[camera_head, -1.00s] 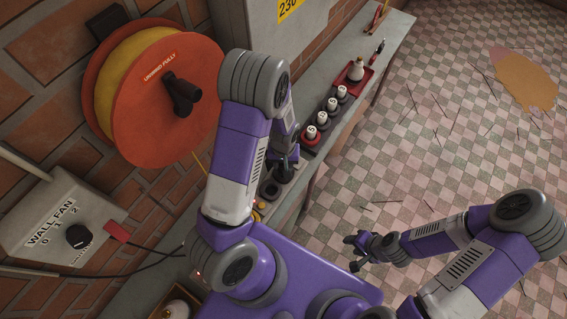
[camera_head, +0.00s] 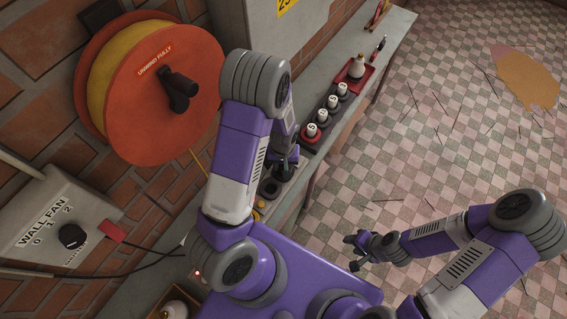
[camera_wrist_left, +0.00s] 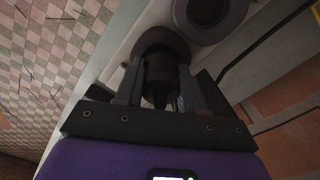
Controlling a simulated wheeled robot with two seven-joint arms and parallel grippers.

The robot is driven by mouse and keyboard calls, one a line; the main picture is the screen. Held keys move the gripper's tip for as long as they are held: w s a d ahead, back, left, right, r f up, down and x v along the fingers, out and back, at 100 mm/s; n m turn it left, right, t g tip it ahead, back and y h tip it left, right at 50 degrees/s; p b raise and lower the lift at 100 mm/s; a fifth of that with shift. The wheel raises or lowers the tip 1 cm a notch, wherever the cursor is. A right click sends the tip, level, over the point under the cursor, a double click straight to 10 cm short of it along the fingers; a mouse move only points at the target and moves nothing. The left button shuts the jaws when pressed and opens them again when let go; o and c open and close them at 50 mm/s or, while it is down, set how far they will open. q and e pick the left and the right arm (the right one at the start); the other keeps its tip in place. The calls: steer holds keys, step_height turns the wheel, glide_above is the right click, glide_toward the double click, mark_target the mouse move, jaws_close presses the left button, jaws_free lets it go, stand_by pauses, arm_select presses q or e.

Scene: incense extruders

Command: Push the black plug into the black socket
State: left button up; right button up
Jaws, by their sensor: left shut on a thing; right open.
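My left gripper (camera_head: 287,163) reaches down to the bench. In the left wrist view, its two fingers (camera_wrist_left: 158,92) are shut on a dark cylinder, the black plug (camera_wrist_left: 157,72). Just beyond the plug is a dark round socket (camera_wrist_left: 163,38), in line with it. I cannot tell whether the plug touches this socket or how deep it sits. A second dark round socket (camera_wrist_left: 210,12) lies beside it; a dark round socket (camera_head: 270,188) also shows near the gripper in the head view. My right gripper (camera_head: 356,252) is open and empty, above the tiled floor.
Several numbered white-topped pieces (camera_head: 312,130) stand in a row along the narrow bench, with a red tray (camera_head: 352,76) holding a white bottle behind them. An orange cable reel (camera_head: 165,95) and a wall fan switch box (camera_head: 62,225) are on the brick wall. A dark cable (camera_head: 150,265) runs at lower left.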

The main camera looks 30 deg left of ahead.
arm_select(q)
steer(key=shift+s+f, duration=0.1)
steer(key=shift+f+b, duration=0.4)
steer(key=shift+b, duration=0.05)
steer(key=o, duration=1.1)
steer(key=shift+r+p, duration=0.75)
steer(key=shift+r, duration=3.1)
steer(key=shift+f, duration=0.1)
step_height(320, 180, down, 7)
steer(key=shift+f+b, duration=0.1)
steer(key=shift+b, duration=0.65)
steer(key=shift+r+p, duration=0.45)
steer(key=shift+p, duration=0.05)
